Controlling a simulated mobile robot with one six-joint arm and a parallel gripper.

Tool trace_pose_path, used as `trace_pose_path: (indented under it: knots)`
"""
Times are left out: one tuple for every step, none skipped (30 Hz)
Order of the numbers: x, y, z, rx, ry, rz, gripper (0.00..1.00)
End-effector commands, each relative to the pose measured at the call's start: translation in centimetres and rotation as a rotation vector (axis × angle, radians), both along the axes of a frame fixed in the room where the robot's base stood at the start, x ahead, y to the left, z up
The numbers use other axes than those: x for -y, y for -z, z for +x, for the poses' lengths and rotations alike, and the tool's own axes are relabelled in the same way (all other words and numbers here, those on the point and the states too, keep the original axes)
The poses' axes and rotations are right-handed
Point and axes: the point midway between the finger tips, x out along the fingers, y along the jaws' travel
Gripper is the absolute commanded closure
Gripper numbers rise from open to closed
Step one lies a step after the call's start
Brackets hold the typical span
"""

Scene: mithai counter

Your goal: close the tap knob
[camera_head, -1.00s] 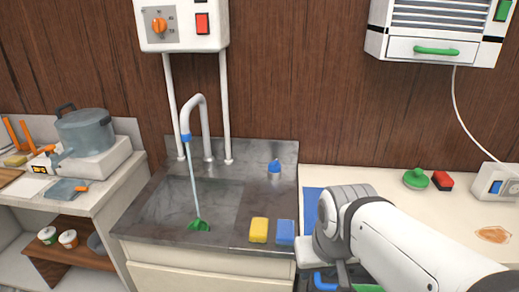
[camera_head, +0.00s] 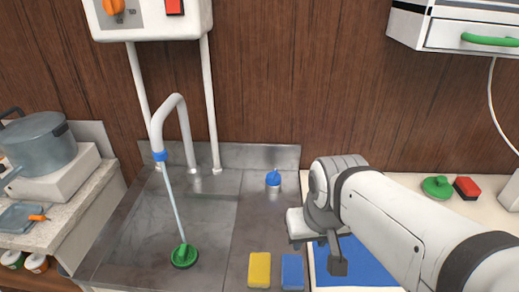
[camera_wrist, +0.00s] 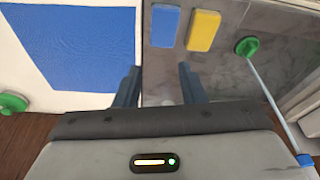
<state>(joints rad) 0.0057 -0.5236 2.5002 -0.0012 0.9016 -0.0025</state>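A small blue knob (camera_head: 273,179) on a pale base stands at the back right of the metal sink top. I take it as the tap knob; it does not show in the wrist view. The white curved tap (camera_head: 184,125) has a blue collar, and a thin pale stream (camera_head: 175,210) runs from it to a green round piece (camera_head: 184,256) in the sink. That piece also shows in the wrist view (camera_wrist: 247,46). My gripper (camera_wrist: 158,80) is open and empty, its fingers apart. In the head view my wrist is to the right of and below the knob.
A yellow sponge (camera_head: 260,270) and a blue sponge (camera_head: 292,272) lie at the sink's front right. A blue mat (camera_head: 362,265) lies under my arm. A control box (camera_head: 150,18) hangs above the tap. A pot (camera_head: 38,143) stands at left.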

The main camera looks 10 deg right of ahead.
Motion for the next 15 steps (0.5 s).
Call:
trace_pose_path:
  knots:
    - [0.0,0.0,0.0,0.0,0.0,0.0,0.62]
    - [0.0,0.0,0.0,-0.001,0.0,0.0,0.6]
    - [0.0,0.0,0.2,-0.001,0.002,0.001,0.56]
    - [0.0,-0.1,0.4,-0.002,0.006,0.002,0.54]
    - [0.0,-0.1,0.7,-0.004,0.01,0.004,0.51]
    - [0.0,-0.2,1.2,-0.008,0.019,0.006,0.48]
    - [0.0,-0.4,1.8,-0.011,0.028,0.01,0.46]
    - [0.2,-0.5,2.5,-0.016,0.036,0.013,0.43]
    - [0.3,-0.7,3.7,-0.022,0.054,0.02,0.4]
    - [0.3,-0.9,4.6,-0.028,0.071,0.025,0.37]
    - [0.3,-1.0,5.7,-0.034,0.088,0.03,0.35]
    - [0.3,-1.2,7.3,-0.043,0.115,0.038,0.32]
    - [0.3,-1.4,8.6,-0.051,0.136,0.044,0.29]
    - [0.3,-1.5,9.9,-0.058,0.158,0.05,0.29]
    - [0.3,-1.6,11.5,-0.068,0.186,0.058,0.29]
